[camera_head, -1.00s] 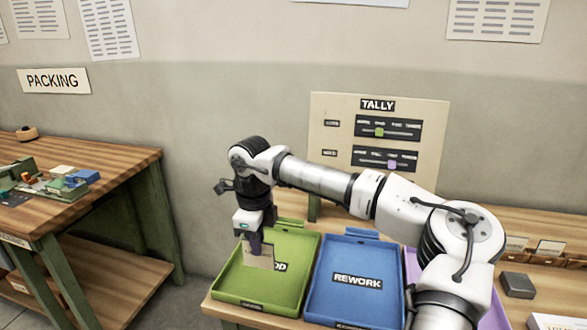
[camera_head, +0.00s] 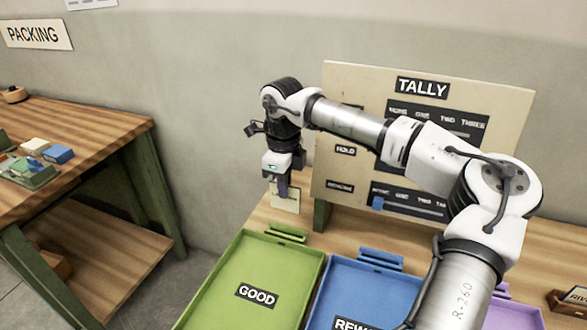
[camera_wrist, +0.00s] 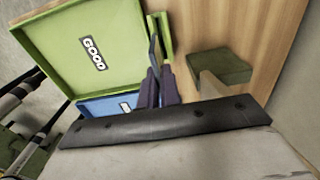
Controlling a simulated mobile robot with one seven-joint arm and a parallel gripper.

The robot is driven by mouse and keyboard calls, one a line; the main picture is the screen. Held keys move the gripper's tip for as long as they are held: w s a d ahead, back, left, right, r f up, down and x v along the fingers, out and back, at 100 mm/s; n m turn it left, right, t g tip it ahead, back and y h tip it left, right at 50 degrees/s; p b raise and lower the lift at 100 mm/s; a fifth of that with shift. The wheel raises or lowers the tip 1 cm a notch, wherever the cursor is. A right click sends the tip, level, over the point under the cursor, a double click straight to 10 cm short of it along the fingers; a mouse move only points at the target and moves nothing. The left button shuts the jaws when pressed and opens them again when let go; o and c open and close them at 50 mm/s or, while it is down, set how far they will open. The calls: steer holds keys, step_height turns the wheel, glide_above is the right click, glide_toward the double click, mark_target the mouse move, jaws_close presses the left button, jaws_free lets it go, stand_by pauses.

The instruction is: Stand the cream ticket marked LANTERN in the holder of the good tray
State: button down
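My gripper (camera_head: 283,191) is shut on a cream ticket (camera_head: 289,203), which hangs upright below the fingers; its marking is not readable. The green good tray (camera_head: 222,296), labelled GOOD, lies on the bench. Its green slotted holder (camera_head: 287,231) is at the tray's back edge. In the head view the ticket appears just above the holder, apart from it. In the wrist view the dark fingers (camera_wrist: 157,82) grip a thin piece seen nearly edge-on, close beside the holder (camera_wrist: 164,27); the good tray (camera_wrist: 120,57) is to the left.
The blue rework tray (camera_head: 372,289) stands right of the good tray, with a purple tray (camera_head: 515,312) beyond. The tally board (camera_head: 345,100) with sliders stands close behind and right of my gripper, on a green foot (camera_head: 321,214). A packing table (camera_head: 85,125) is at left.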

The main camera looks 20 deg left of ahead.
steer(key=shift+w+f+b, duration=0.1)
steer(key=shift+f+b, duration=0.2)
steer(key=shift+f, duration=0.05)
steer(key=shift+f+b, duration=3.15)
steer(key=shift+f, duration=1.75)
steer(key=c, duration=1.5)
jaws_free()
steer(key=shift+c, duration=0.2)
